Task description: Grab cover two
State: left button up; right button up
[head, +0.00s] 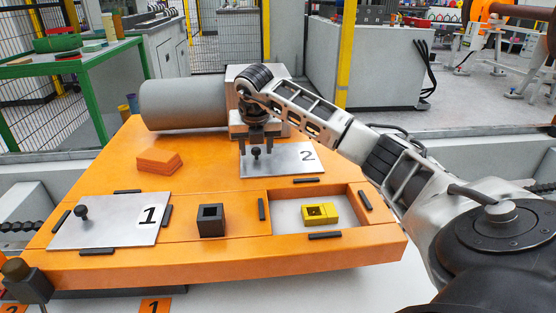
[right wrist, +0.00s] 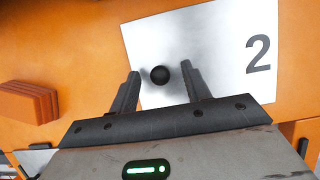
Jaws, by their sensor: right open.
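Cover two (head: 293,164) is a flat silver plate marked 2 with a black knob, lying on the orange table at the back right. It also shows in the right wrist view (right wrist: 222,40). My right gripper (head: 257,146) is open above the cover's left part. In the right wrist view its two fingers (right wrist: 163,85) stand on either side of the black knob (right wrist: 159,74), apart from it. Nothing is held. My left gripper is not clearly in view.
Cover one (head: 120,222) lies at the front left of the orange table (head: 200,262). A dark hollow block (head: 211,222) stands mid-front. Yellow blocks (head: 319,214) sit in an open recess at the right. Orange blocks (head: 158,162) lie at the back left, near a grey cylinder (head: 182,104).

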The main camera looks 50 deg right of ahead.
grip_shut()
jog(key=shift+r, duration=0.1)
